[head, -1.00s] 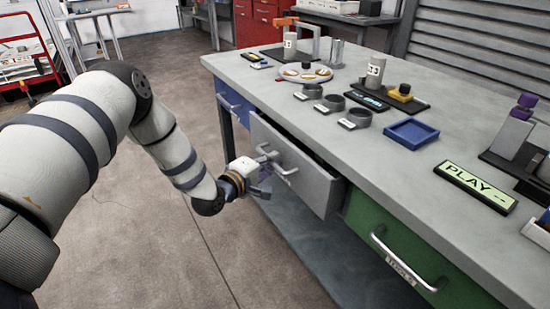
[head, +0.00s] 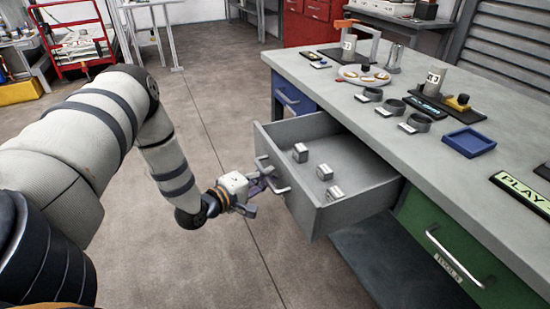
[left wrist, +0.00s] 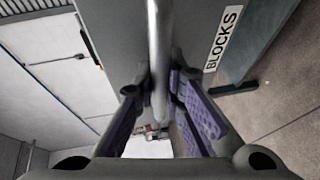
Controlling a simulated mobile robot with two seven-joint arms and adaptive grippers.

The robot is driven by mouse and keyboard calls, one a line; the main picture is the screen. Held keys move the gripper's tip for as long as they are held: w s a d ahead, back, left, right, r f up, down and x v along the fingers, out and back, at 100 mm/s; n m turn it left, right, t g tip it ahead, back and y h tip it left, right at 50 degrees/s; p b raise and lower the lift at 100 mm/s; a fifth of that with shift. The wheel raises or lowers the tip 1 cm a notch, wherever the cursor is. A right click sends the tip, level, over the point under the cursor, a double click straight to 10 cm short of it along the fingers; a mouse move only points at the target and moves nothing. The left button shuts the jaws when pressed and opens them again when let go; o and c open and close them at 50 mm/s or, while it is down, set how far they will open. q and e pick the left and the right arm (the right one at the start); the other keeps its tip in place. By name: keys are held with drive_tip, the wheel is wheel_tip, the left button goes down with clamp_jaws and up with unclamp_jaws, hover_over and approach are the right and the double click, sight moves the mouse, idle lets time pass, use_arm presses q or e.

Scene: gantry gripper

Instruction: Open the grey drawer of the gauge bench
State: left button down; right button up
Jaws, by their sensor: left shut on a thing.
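The grey drawer (head: 317,205) of the gauge bench (head: 420,160) is pulled well out, and several small grey metal blocks lie inside it. My left gripper (head: 262,187) is at the drawer's front. It is shut on the bar handle (head: 276,178). In the left wrist view the handle (left wrist: 155,50) runs between the purple finger pads, and a label (left wrist: 222,38) reading BLOCKS shows on the drawer front. My right gripper is not in view.
A blue drawer (head: 294,98) and a green drawer (head: 440,245) flank the grey one, both shut. The bench top holds grey rings, a blue tray (head: 468,143) and a plate. The floor left of the drawer is clear.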

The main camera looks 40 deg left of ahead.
use_arm(q)
drive_tip(key=shift+s+a, duration=0.15)
drive_tip(key=shift+s, duration=0.05)
drive_tip(key=c, duration=1.7)
unclamp_jaws()
drive_tip(key=shift+o, duration=0.2)
drive_tip(key=s+r, duration=0.2)
drive_tip(key=s, duration=1)
drive_tip(key=shift+w+r, duration=0.1)
